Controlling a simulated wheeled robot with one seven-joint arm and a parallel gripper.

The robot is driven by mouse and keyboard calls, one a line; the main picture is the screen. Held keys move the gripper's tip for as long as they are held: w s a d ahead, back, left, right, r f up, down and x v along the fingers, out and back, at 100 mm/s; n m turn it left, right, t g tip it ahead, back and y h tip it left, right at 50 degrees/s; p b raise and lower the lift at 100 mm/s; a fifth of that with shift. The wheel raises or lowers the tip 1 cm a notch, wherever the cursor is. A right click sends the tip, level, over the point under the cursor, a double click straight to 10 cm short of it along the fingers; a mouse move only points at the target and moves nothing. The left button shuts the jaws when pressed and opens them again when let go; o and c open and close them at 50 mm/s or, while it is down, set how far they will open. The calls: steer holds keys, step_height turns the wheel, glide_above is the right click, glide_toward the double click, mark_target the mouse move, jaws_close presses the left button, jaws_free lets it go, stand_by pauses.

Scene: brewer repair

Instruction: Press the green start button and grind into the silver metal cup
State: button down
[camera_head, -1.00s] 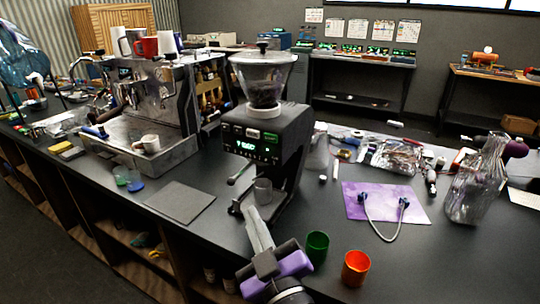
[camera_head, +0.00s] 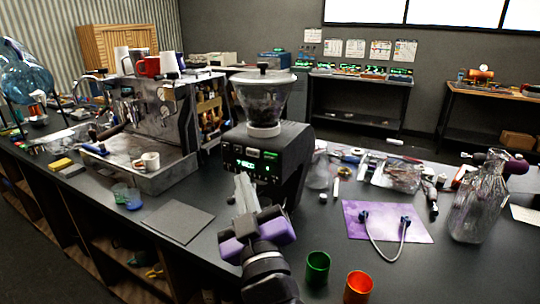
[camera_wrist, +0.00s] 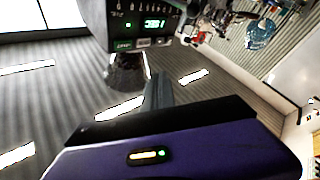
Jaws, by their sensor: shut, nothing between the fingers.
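The black grinder (camera_head: 290,150) stands on the counter with a lit green display and small buttons on its front. The green start button (camera_head: 270,155) is at the panel's upper right. In the wrist view my fingers (camera_wrist: 158,85) show below the panel, apart from the button in the picture. The silver cup is hidden behind my gripper.
An espresso machine (camera_head: 165,120) with cups on top stands left. A dark mat (camera_head: 178,221) lies in front of it. A green cup (camera_head: 318,268) and an orange cup (camera_head: 358,288) stand right of my arm.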

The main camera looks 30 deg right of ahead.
mark_target(271, 157)
steer(key=shift+w+d+p, duration=0.6)
steer(key=shift+w+d, duration=0.1)
steer(key=shift+d, duration=0.35)
steer(key=shift+w+d+p, duration=0.6)
steer(key=shift+w+d, duration=0.15)
steer(key=shift+d, duration=0.25)
steer(key=shift+w+d+p, duration=0.6)
steer(key=shift+w+d, duration=0.1)
steer(key=shift+d, duration=0.35)
steer(key=shift+w+d, duration=0.1)
steer(key=shift+w+d, duration=0.15)
steer(key=shift+d, duration=0.05)
steer(key=shift+w+d+p, duration=0.25)
steer(key=shift+d+p, duration=0.1)
stand_by(0.4)
steer(key=shift+s+a, duration=0.1)
steer(key=shift+s+a+b, duration=0.4)
steer(key=shift+a+b, duration=0.15)
steer(key=shift+b, duration=0.05)
steer(key=shift+a, duration=0.1)
